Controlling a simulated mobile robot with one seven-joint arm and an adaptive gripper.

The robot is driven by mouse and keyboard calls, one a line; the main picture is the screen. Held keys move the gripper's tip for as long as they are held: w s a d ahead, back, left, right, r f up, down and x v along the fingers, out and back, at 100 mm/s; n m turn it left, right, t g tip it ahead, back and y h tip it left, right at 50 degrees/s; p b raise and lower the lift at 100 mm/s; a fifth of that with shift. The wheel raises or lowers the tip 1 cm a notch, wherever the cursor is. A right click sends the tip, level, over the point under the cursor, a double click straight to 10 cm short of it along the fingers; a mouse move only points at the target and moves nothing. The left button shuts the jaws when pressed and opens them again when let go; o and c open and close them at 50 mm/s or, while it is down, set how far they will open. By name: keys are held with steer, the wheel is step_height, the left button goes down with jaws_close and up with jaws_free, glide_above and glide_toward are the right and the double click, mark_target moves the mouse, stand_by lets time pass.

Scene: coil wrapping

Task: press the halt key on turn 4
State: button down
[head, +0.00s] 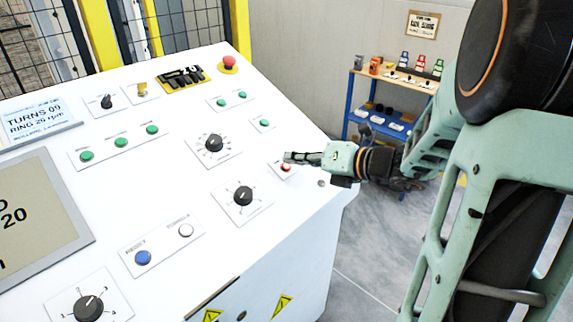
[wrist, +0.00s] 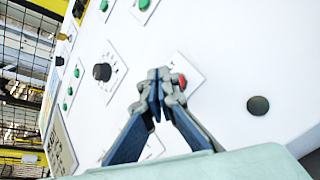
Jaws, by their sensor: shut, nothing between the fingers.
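A small red button (head: 286,168) on a white plate sits near the right edge of the white console; I cannot read its label. In the wrist view the red button (wrist: 180,80) lies just right of my fingertips, partly hidden by them. My gripper (head: 289,157) is shut and empty, its tips beside the red button; I cannot tell whether they touch it. The closed fingertips also show in the wrist view (wrist: 158,86). The small display (head: 38,118) reads "TURNS 09" and "RING 20 rpm"; its lower line is too small to read.
The white console (head: 215,262) carries a red mushroom button (head: 229,63) on yellow, black rotary knobs (head: 213,143), several green buttons (head: 121,142), a blue button (head: 143,257) and a white button (head: 186,230). A blue-framed shelf (head: 352,110) stands behind, right. Mesh fencing (head: 40,40) is at back left.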

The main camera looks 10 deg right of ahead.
steer(key=r+p, duration=0.1)
steer(key=s+r+p, duration=0.1)
steer(key=r+p, duration=0.1)
steer(key=d+r+p, duration=0.1)
steer(key=shift+s+d+r+p, duration=0.1)
steer(key=shift+s+r+p, duration=0.15)
steer(key=shift+s+p, duration=0.15)
stand_by(0.6)
